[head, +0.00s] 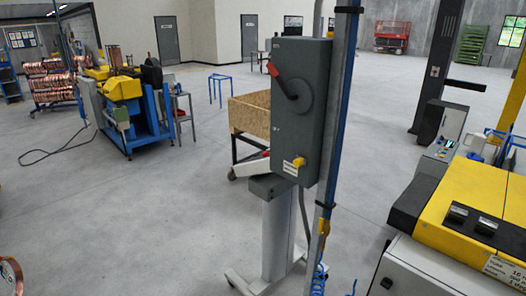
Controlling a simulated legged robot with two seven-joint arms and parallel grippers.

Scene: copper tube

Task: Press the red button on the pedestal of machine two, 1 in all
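A grey pedestal (276,238) on a wheeled base stands in the middle of the head view. I cannot tell whether that spot is the red button. Which machine is machine two is not readable. Neither of my grippers is in view.
A blue and silver post (335,130) stands right beside the cabinet. A yellow and black machine (475,205) fills the lower right. A blue and yellow machine (125,95) and copper coils (50,85) stand at left. The grey floor at left front is mostly clear.

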